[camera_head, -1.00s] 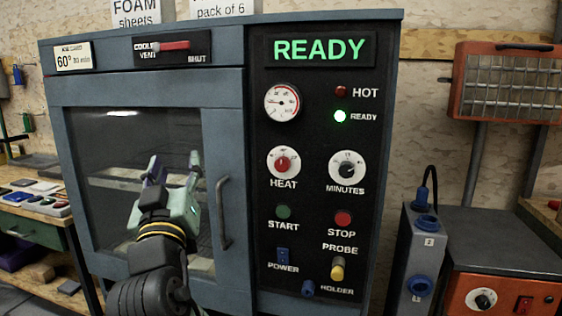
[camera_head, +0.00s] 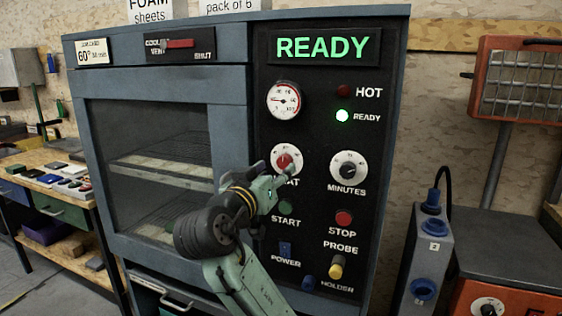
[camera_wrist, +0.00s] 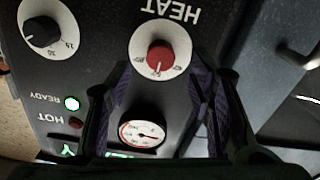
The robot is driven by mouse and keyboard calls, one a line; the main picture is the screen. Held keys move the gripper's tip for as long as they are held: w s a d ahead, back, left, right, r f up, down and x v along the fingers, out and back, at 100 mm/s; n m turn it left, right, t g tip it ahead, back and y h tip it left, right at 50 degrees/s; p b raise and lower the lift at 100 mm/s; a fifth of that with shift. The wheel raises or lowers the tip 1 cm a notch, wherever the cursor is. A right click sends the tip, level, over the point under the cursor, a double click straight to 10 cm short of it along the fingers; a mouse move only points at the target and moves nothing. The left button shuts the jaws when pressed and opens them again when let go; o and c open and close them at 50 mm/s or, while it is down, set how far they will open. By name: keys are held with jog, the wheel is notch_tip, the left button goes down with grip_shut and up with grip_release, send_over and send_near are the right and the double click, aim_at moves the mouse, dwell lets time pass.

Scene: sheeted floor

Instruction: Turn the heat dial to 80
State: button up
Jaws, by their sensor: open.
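The heat dial (camera_head: 284,160) is a red knob on a white scale disc, on the black panel of a blue-grey oven. In the wrist view the heat dial (camera_wrist: 160,57) sits ahead of the fingers, upside down, a little above the gap between them. My gripper (camera_head: 277,172) is in front of the panel, at the dial's lower edge, and covers part of the HEAT label. In the wrist view my gripper (camera_wrist: 163,85) is open, with a finger to either side and nothing between them. I cannot tell whether a fingertip touches the panel.
The minutes dial (camera_head: 348,169) is right of the heat dial. The start button (camera_head: 285,208), stop button (camera_head: 343,218) and probe (camera_head: 337,268) are below. A gauge (camera_head: 284,100) is above, with a lit green READY lamp (camera_head: 342,116). A socketed box (camera_head: 428,260) stands at the right.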

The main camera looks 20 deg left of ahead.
aim_at(283, 164)
jog(key=shift+w+d+p, duration=0.1)
jog(key=shift+w+p, duration=0.3)
jog(key=shift+w, duration=1.85)
jog(key=shift+c, duration=0.3)
grip_shut()
